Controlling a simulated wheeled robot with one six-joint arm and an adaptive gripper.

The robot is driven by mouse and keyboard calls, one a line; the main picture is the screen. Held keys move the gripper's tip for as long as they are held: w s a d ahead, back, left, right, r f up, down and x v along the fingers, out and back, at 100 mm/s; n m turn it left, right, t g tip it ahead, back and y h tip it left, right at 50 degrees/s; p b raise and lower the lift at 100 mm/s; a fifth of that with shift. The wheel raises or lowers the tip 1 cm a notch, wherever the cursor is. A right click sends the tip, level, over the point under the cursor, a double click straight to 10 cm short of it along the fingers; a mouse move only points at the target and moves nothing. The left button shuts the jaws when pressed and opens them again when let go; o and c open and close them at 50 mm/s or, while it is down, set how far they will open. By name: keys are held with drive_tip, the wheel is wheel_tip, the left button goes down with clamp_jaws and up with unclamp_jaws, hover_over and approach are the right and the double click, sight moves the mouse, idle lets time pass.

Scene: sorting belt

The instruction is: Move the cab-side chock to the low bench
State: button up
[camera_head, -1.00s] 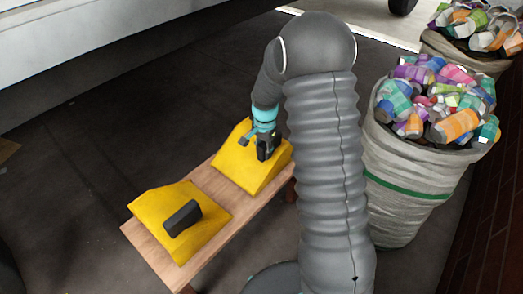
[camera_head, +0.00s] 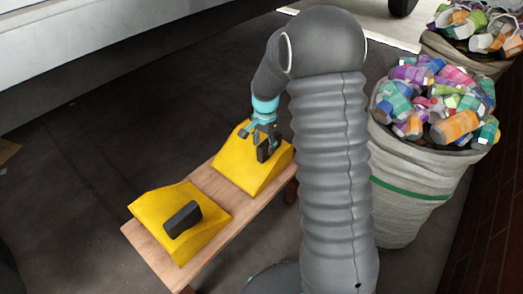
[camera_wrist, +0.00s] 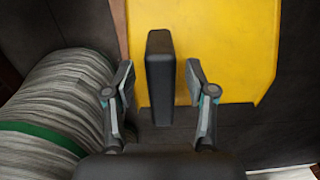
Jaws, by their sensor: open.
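Two yellow wedge chocks with black handles both sit on the low wooden bench (camera_head: 205,182). The far chock (camera_head: 237,178) is at the bench's upper right end, and the near chock (camera_head: 160,205) is at its lower left end. The pictures do not show which one is cab-side. My gripper (camera_head: 265,137) is open just above the far chock's handle (camera_head: 268,151). In the wrist view, my gripper's (camera_wrist: 160,82) two fingers are on either side of that handle (camera_wrist: 160,60), with gaps on both sides. The far chock's yellow body (camera_wrist: 225,45) lies beneath.
A large woven sack (camera_head: 410,195) full of crushed cans stands right of my arm, and another can-filled sack (camera_head: 470,62) is behind it. A big pale vehicle body (camera_head: 110,50) overhangs the upper left. Dark floor (camera_head: 80,145) left of the bench is clear.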

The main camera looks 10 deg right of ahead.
wheel_tip(320, 180, up, 9)
drive_tip(key=shift+s+f, duration=0.15)
drive_tip(key=s+r+n+t, duration=0.1)
drive_tip(key=s+r+n, duration=0.1)
drive_tip(key=s+r, duration=0.45)
drive_tip(key=s+r+n+t, duration=0.2)
drive_tip(key=s+r+n, duration=0.2)
drive_tip(key=s, duration=0.8)
drive_tip(key=s+r+n+t, duration=0.2)
drive_tip(key=s+r+n, duration=0.2)
drive_tip(key=s, duration=0.7)
drive_tip(key=shift+s+a+n, duration=0.35)
drive_tip(key=shift+a+n, duration=0.05)
drive_tip(key=shift+a, duration=0.05)
drive_tip(key=shift+r, duration=0.1)
